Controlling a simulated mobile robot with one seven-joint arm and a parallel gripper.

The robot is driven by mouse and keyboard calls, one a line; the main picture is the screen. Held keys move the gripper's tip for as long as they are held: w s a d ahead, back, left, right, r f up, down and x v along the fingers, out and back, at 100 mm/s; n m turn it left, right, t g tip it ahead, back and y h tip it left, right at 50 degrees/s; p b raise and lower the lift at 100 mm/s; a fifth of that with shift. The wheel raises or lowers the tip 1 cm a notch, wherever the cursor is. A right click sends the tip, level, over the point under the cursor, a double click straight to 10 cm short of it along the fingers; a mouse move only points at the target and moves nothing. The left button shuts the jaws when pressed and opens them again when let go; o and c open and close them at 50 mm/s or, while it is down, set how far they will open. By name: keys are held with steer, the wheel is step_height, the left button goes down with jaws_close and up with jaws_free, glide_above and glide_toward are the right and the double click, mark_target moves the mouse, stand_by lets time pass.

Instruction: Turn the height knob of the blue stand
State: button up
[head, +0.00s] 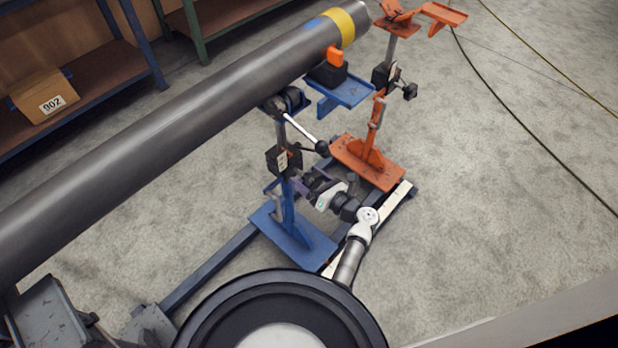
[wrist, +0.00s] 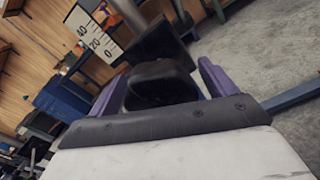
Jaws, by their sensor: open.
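The blue stand (head: 287,205) stands on a blue base plate and bears the grey pipe (head: 180,140). Its post carries a black clamp block (head: 283,158). A black knob (wrist: 160,85) sits in the middle of the wrist view, between my gripper's two purple fingers. The stand's white scale plate (wrist: 94,36), marked 0, 20 and 40, is just beyond it. My gripper (head: 303,183) is open beside the stand's post, below the block, in the head view. I cannot tell whether the fingers touch the knob. The knob is hard to make out in the head view.
An orange stand (head: 371,150) is close behind, to the right. Shelves with a cardboard box (head: 45,95) are at the upper left. Cables lie on the open floor at right.

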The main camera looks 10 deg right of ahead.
steer(key=c, duration=1)
steer(key=n+b, duration=0.1)
steer(key=n, duration=0.3)
steer(key=shift+f+n+b, duration=0.1)
steer(key=shift+n+b, duration=0.2)
steer(key=shift+b, duration=0.05)
steer(key=n+b, duration=0.2)
steer(key=n, duration=0.2)
steer(key=shift+s+a+f+n, duration=0.1)
steer(key=shift+n, duration=0.2)
steer(key=n+b, duration=0.4)
steer(key=n, duration=0.1)
steer(key=shift+n+b, duration=1)
steer(key=shift+n, duration=0.5)
